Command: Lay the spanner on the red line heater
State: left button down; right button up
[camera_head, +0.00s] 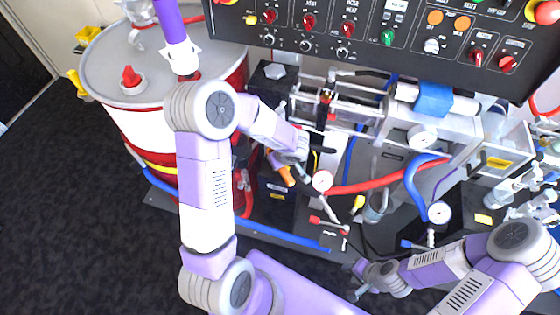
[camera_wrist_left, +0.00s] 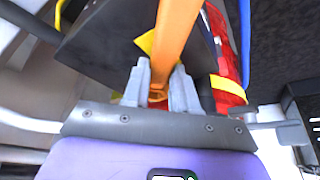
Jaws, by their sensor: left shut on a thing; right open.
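My left gripper (camera_wrist_left: 156,88) is shut on an orange bar, the spanner (camera_wrist_left: 175,40), which extends away from the fingers in the left wrist view. In the head view a short orange part of the spanner (camera_head: 287,176) shows below my left wrist; the rest is hidden. It is over or beside a tall black box with yellow labels (camera_head: 276,203), possibly the red line heater; I cannot tell whether they touch. A dark surface with a yellow label (camera_wrist_left: 105,35) lies behind the spanner in the wrist view. My right gripper (camera_head: 357,282) is open and empty, low at the front.
A red and white drum (camera_head: 140,122) stands at the left. A black control panel (camera_head: 370,38) spans the back. Red hose (camera_head: 375,184), blue hose (camera_head: 412,182), gauges and pipework crowd the right. Dark floor (camera_head: 80,230) at the front left is clear.

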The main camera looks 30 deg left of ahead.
pick_arm(q)
jog(key=shift+f, duration=0.1)
jog(key=shift+f, duration=0.1)
jog(key=c, duration=0.9)
grip_release()
